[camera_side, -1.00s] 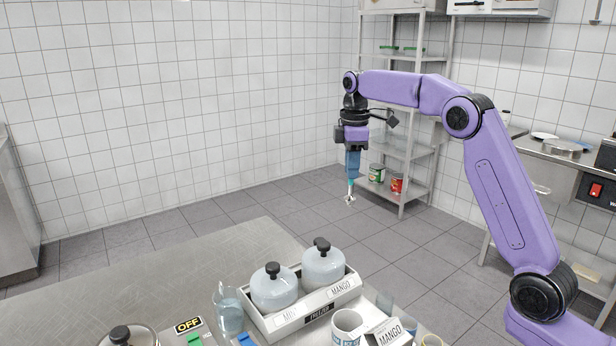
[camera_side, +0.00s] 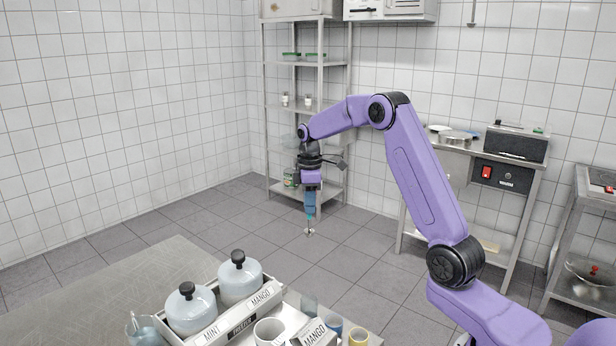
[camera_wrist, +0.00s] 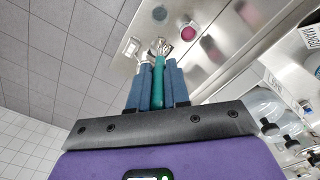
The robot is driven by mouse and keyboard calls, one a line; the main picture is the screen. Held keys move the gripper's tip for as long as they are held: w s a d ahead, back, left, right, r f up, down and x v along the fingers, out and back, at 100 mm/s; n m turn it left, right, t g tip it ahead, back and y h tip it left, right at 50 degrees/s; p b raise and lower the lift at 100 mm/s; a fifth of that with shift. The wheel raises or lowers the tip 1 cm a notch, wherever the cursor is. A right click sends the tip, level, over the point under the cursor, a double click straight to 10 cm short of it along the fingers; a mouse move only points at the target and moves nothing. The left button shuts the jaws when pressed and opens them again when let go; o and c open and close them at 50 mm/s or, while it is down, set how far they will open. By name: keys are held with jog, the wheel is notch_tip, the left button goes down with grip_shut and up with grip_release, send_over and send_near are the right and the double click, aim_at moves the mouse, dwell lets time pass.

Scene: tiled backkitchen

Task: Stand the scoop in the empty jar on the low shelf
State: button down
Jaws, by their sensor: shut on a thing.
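My gripper (camera_side: 310,210) points straight down in the side view, well above the floor tiles and in front of the rack. Its blue fingers are shut on the teal handle of the scoop (camera_wrist: 159,80). The scoop's metal head (camera_side: 309,231) hangs below the fingertips, clear of everything in the side view. In the wrist view the head lies over a steel surface in the picture; I cannot tell the gap. I cannot say which container is the empty jar. A clear glass vessel (camera_side: 145,331) stands at the front left.
A labelled steel holder (camera_side: 241,321) carries two lidded canisters, MINT (camera_side: 190,311) and MANGO (camera_side: 240,280). A white mug (camera_side: 268,334) stands beside it. A lidded pan (camera_side: 590,272) is far right.

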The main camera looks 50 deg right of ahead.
aim_at(309, 230)
notch_tip(309, 230, down, 28)
jog(key=shift+f, duration=0.25)
dwell(1.2)
jog(key=c, duration=1)
grip_release()
notch_tip(309, 230, up, 17)
jog(key=shift+r, duration=0.2)
dwell(0.4)
